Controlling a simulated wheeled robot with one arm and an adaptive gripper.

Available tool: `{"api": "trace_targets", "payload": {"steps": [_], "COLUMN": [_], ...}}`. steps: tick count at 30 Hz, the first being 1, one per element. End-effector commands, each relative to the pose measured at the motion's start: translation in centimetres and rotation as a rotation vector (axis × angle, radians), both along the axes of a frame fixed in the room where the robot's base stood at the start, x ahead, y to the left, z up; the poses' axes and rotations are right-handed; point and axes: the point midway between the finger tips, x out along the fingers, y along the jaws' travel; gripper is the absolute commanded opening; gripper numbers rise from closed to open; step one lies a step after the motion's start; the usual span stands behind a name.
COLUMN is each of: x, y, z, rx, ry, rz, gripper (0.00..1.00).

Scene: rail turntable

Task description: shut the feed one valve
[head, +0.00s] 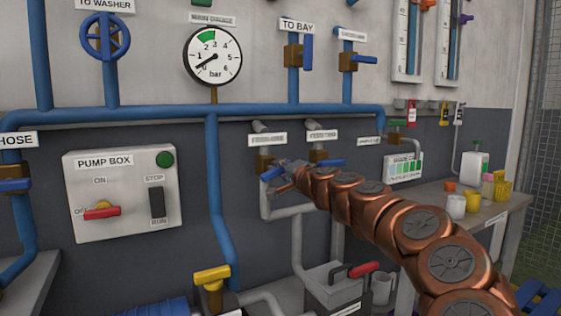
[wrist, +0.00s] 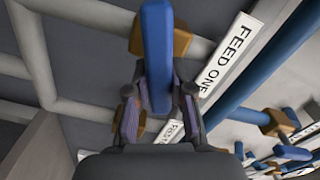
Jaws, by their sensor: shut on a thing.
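The feed one valve has a brass body (head: 264,163) and a blue lever (head: 271,174), under its label (head: 267,139) in the head view. In the wrist view the blue lever (wrist: 157,50) stands upright in the picture, in front of the brass body (wrist: 181,42), and crosses the grey pipe. The FEED ONE label (wrist: 230,60) is beside it. My gripper (wrist: 158,98) is shut on the lever, one finger on each side. In the head view my gripper (head: 287,173) is small and partly hides the valve. The lever's exact angle is hard to tell.
The feed two valve's blue lever (head: 330,163) is close on the right, near my arm. The pump box (head: 122,192) is on the wall at left. A yellow-handled valve (head: 212,275) and a red handle (head: 363,269) are below. A bench (head: 490,208) with cups stands at right.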

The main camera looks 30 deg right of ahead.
Motion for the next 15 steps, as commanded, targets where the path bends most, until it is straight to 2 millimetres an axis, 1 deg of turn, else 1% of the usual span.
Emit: {"api": "trace_targets", "payload": {"steps": [1, 6, 15], "x": [0.03, -0.01, -0.01], "y": [0.10, 0.02, -0.03], "z": [0.28, 0.07, -0.31], "rx": [0.042, 0.175, 0.333], "ry": [-0.002, -0.015, -0.029], "rz": [0.003, 0.003, 0.001], "gripper": [0.00, 0.00, 0.00]}}
